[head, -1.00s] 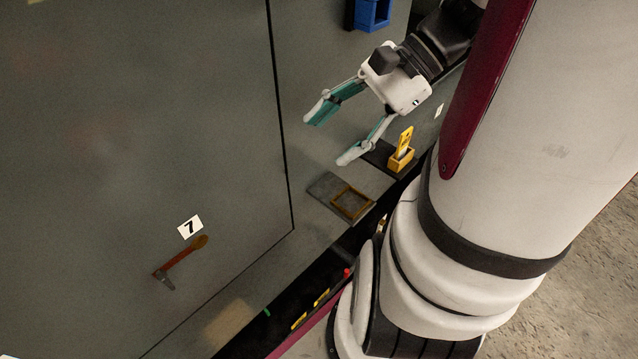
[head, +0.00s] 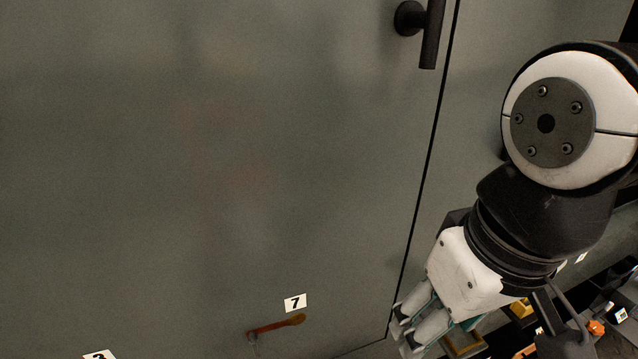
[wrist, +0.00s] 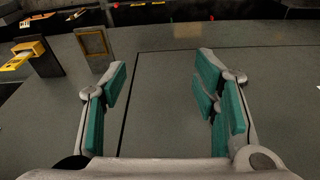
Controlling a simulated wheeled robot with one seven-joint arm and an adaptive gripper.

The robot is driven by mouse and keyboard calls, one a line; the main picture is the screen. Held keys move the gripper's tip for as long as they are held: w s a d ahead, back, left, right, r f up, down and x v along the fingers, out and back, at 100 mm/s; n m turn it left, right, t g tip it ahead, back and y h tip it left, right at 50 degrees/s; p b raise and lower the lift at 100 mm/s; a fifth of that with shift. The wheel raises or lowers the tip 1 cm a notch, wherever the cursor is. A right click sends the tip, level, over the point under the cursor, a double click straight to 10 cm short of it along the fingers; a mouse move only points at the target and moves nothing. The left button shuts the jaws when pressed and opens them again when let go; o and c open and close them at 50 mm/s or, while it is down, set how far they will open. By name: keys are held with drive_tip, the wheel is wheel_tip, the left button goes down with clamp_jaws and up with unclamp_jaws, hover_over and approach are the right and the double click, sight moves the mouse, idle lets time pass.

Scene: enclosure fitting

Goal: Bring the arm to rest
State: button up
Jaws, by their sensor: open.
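My gripper (head: 412,318) shows low at the right in the head view, pointing down and left in front of the grey panel. In the wrist view my gripper (wrist: 165,82) has its teal-padded fingers spread wide, with nothing between them. Behind the fingers lies the grey panel (wrist: 150,130) with its dark seam. The wrist and a large arm joint stand above the gripper at the right of the head view and hide part of the scene there.
A grey door (head: 200,150) with a black handle (head: 432,35) fills the left. A red-orange lever (head: 278,326) sits under label 7 (head: 295,302). A yellow holder (wrist: 32,50) and a brown square frame (wrist: 93,43) are left of the gripper in the wrist view.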

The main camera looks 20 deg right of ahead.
wheel_tip(320, 180, up, 12)
drive_tip(key=t+p, duration=0.2)
drive_tip(key=p, duration=0.8)
drive_tip(key=shift+d+p, duration=0.15)
drive_tip(key=shift+p, duration=0.15)
